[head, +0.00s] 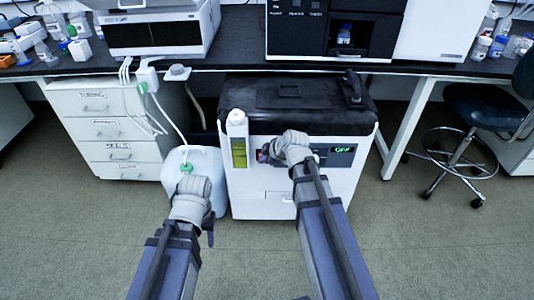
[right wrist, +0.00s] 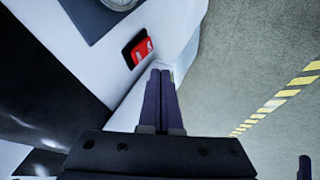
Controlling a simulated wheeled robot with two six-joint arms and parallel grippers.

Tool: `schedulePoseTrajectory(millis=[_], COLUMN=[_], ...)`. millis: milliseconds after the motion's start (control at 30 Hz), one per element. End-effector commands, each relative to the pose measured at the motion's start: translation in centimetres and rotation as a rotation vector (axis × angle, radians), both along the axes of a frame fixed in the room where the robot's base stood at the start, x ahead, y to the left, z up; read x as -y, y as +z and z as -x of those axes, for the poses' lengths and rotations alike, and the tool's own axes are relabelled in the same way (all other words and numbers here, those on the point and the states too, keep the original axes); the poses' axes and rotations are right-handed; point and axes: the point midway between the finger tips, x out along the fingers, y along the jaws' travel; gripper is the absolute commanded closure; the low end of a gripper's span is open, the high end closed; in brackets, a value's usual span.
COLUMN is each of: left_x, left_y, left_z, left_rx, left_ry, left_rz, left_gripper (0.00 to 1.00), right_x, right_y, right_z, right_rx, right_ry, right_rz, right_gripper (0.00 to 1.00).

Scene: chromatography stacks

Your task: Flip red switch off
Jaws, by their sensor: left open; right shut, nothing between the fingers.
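The red switch (right wrist: 142,48) sits in a black frame on the white side of a machine, in the right wrist view. My right gripper (right wrist: 161,72) is shut and empty, its dark fingertips just below the switch with a small gap seeming to remain; exact contact is hard to tell. In the head view the white machine (head: 270,205) with a black top stands under the bench, and my right wrist (head: 293,145) is in front of its panel, hiding part of it. My left gripper (head: 190,190) is open and empty, low in front of a white canister.
The white canister (head: 172,165) with a tube stands left of the machine, beside a drawer cabinet (head: 105,125). A lit green display (head: 342,149) is on the machine's panel. A stool (head: 470,130) stands at right. The floor in front is clear.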

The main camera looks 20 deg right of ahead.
Motion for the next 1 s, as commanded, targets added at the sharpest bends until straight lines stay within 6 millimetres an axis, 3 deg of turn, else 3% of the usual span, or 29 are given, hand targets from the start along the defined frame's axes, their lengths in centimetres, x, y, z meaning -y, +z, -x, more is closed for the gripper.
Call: schedulePoseTrajectory(millis=[100, 500, 1000], left_x=[-0.1, 0.1, 0.2], left_y=[2.4, 8.1, 8.7], left_z=[0.0, 0.1, 0.1], left_rx=[0.0, -0.003, -0.004], left_ry=[0.003, 0.008, 0.009], left_rz=[-0.002, 0.005, 0.008], left_gripper=[0.5, 0.5, 0.5], right_x=[0.4, 2.4, 2.9], right_y=[2.4, 8.1, 8.7], right_z=[1.0, 3.6, 4.0], right_rx=[0.0, -0.001, -0.001], right_ry=[-0.002, -0.001, 0.001], right_rz=[0.0, 0.0, 0.0], right_gripper=[1.0, 1.0, 1.0])
